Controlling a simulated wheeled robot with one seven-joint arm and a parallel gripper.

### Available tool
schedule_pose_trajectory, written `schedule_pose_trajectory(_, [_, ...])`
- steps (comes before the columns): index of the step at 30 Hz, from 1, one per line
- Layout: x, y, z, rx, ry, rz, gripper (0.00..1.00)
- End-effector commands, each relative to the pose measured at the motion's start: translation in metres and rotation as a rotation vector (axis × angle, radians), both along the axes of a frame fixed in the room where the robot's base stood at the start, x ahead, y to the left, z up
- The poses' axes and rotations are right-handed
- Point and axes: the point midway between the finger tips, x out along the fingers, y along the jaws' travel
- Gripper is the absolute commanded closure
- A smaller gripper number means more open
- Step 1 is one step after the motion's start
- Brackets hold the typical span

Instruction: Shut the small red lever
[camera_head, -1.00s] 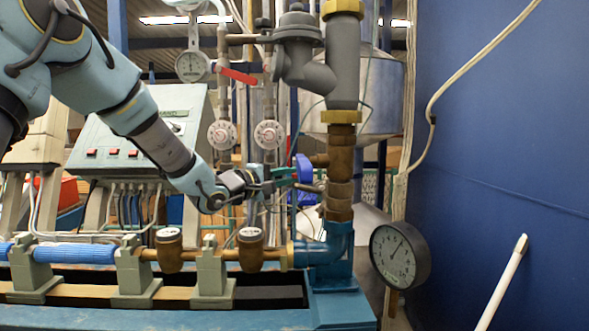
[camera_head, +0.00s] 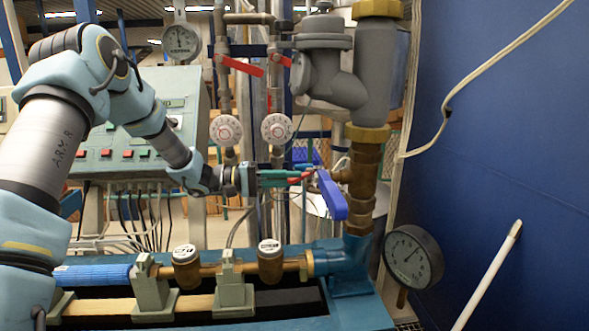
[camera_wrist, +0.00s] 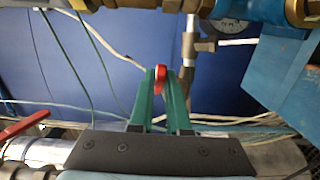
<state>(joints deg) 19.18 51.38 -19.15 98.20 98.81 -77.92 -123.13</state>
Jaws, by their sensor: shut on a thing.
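The small red lever (camera_head: 302,177) sits on a thin valve beside the brass pipe, behind the blue lever. My gripper (camera_head: 306,174) has its green fingers shut on it, reaching in from the left. In the wrist view the red lever (camera_wrist: 160,77) shows as a narrow red end pinched between the two green fingertips (camera_wrist: 160,84). The fingers hide part of the lever, so its full angle is hard to tell.
A blue lever (camera_head: 332,195) hangs just right of my fingertips, close to them. Two larger red levers (camera_head: 240,66) are higher up on the pipes. A pressure gauge (camera_head: 412,257) is at lower right. Brass fittings (camera_head: 363,165) and blue pipe (camera_head: 340,258) crowd the right side.

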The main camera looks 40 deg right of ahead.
Motion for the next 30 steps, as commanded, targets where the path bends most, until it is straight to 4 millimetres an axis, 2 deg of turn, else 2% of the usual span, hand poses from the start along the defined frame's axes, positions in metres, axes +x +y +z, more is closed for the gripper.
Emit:
schedule_pose_trajectory(12, [0.0010, -0.0017, -0.0008, 0.000, -0.001, -0.175, 1.00])
schedule_pose_trajectory(28, [0.0007, -0.0020, -0.0007, 0.000, -0.001, -0.195, 1.00])
schedule_pose_trajectory(29, [0.0007, -0.0020, -0.0006, -0.001, -0.001, -0.195, 0.82])
schedule_pose_trajectory(30, [0.0007, -0.0020, -0.0006, -0.001, -0.001, -0.195, 0.77])
